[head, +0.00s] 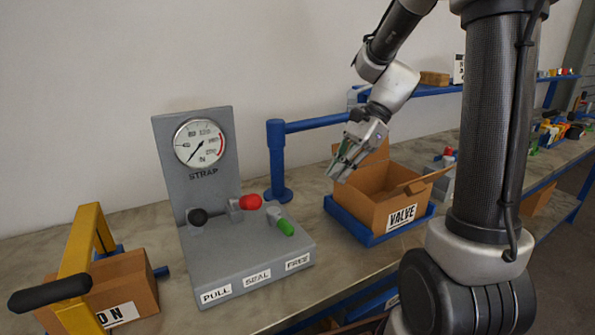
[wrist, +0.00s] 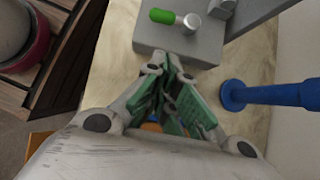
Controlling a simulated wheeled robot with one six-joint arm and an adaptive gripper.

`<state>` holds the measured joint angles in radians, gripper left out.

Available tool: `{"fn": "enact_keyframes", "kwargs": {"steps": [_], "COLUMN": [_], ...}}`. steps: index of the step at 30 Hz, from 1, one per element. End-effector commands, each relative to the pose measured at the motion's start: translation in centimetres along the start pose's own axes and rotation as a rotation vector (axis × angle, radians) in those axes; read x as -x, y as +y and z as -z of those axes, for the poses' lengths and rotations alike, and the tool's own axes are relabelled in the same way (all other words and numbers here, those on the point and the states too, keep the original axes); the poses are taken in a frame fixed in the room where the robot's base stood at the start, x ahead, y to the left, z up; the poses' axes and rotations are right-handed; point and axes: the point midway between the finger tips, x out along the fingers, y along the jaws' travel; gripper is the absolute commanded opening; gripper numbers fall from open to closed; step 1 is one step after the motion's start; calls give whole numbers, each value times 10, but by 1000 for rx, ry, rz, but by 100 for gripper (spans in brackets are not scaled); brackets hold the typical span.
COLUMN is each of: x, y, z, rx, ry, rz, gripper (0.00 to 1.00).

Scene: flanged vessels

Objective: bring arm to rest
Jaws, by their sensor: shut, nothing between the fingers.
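My gripper (head: 345,165) is raised above the bench, in front of the open VALVE box (head: 376,207) in the head view. Its fingers point down and to the left. In the wrist view the green-padded fingers of my gripper (wrist: 172,82) are together with nothing between them. My arm bends down from the top of the head view to the gripper.
A grey STRAP panel (head: 245,262) with a gauge and black, red and green knobs stands left of the gripper. A blue post with a rail (head: 277,160) is behind. A yellow frame with a black handle (head: 75,270) is at left, by another box (head: 130,283).

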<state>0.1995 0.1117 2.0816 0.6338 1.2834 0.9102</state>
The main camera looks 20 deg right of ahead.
Motion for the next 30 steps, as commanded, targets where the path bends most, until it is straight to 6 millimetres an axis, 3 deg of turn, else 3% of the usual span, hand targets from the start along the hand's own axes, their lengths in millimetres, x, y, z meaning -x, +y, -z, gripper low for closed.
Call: {"fn": "enact_keyframes", "kwargs": {"steps": [5,8,15,21,25,30], "x": [4,12,43,65,74,80], "y": [7,24,90,134,150,160], "z": [-3,-8,-12,-5,0,3], "rx": [48,176,700,1121,1310,1427], "ry": [26,97,392,644,765,843], "rz": [2,5,-24,-100,-154,-195], "gripper": [0,0,0,0,0,0]}}
